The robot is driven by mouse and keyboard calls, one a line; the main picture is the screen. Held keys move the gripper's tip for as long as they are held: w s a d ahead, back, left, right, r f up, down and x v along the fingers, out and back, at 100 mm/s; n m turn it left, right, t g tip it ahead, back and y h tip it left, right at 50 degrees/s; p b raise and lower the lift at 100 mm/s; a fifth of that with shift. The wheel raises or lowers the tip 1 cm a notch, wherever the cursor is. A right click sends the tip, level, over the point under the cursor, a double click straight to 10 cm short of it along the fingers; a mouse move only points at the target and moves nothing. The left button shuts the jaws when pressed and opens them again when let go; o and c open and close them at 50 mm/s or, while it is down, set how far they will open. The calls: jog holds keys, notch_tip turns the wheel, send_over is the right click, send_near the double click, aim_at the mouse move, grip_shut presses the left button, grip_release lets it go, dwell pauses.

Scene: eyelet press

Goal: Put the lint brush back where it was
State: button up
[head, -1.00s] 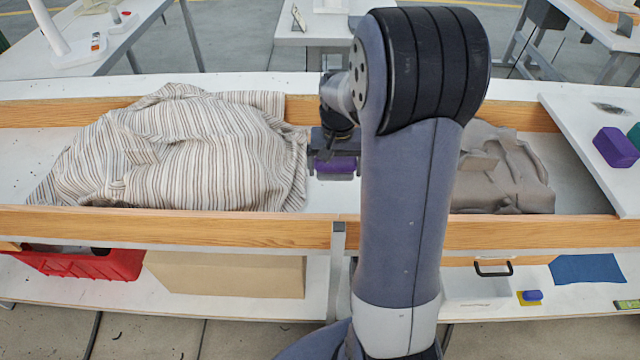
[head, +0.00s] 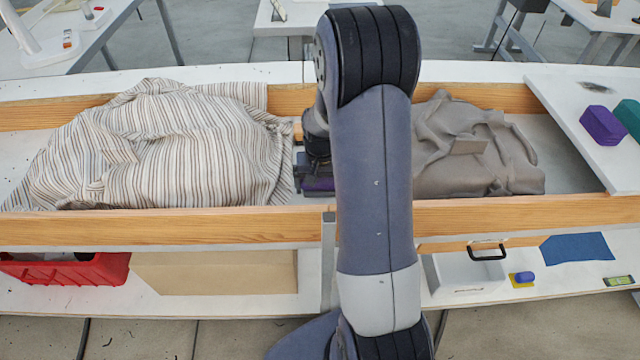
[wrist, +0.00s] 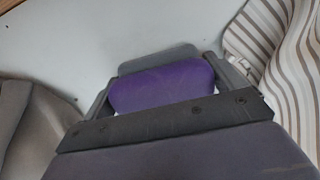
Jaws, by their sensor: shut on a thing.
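My gripper (head: 312,172) is shut on a purple thing with a grey plate, which I take for the lint brush (head: 319,185). In the head view it is low in the bench's long trough, between the striped cloth (head: 190,145) and the grey cloth (head: 470,165); my arm hides part of it. In the wrist view the purple body of the brush (wrist: 163,87) sits between the two fingers, its grey plate over the white trough floor (wrist: 100,35). I cannot tell whether the plate touches the floor. The striped cloth is close to the right finger there.
Wooden rails (head: 160,229) edge the trough front and back. A white board (head: 570,115) at the right bears a purple block (head: 603,125) and a green block (head: 629,117). The shelf below holds a red crate (head: 70,270), a cardboard box (head: 215,272), a white drawer (head: 465,275) and a blue-and-yellow item (head: 523,279).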

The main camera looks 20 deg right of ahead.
jog(key=o, duration=0.7)
jog(key=shift+f, duration=0.1)
jog(key=shift+o, duration=0.2)
notch_tip(320, 180, up, 12)
jog(key=shift+s+r+p, duration=0.15)
jog(key=shift+p, duration=0.45)
